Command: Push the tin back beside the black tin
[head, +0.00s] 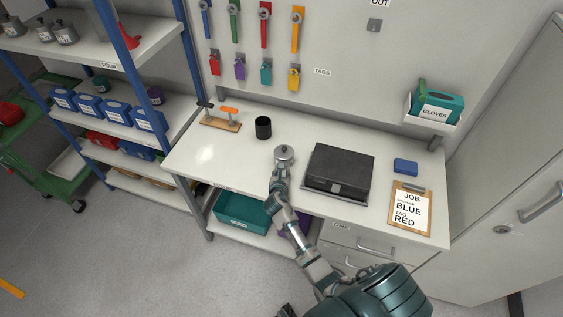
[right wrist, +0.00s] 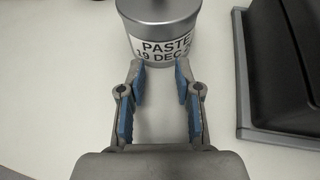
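My right gripper (head: 281,171) is at the near side of the grey tin. In the right wrist view the tin (right wrist: 160,32) shows a label reading "PASTE" and a date, partly cut off. My right gripper (right wrist: 160,72) has its blue-padded fingers apart with nothing between them. Their tips are at or very near the tin's lower front; contact is unclear. My left gripper is not in view.
A dark grey box (head: 340,169) is close to the right of the grey tin. A wooden stand with an orange-handled tool (head: 220,118) is left of the black tin. A clipboard (head: 409,208) and blue block (head: 405,167) lie at right. The bench's left part is clear.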

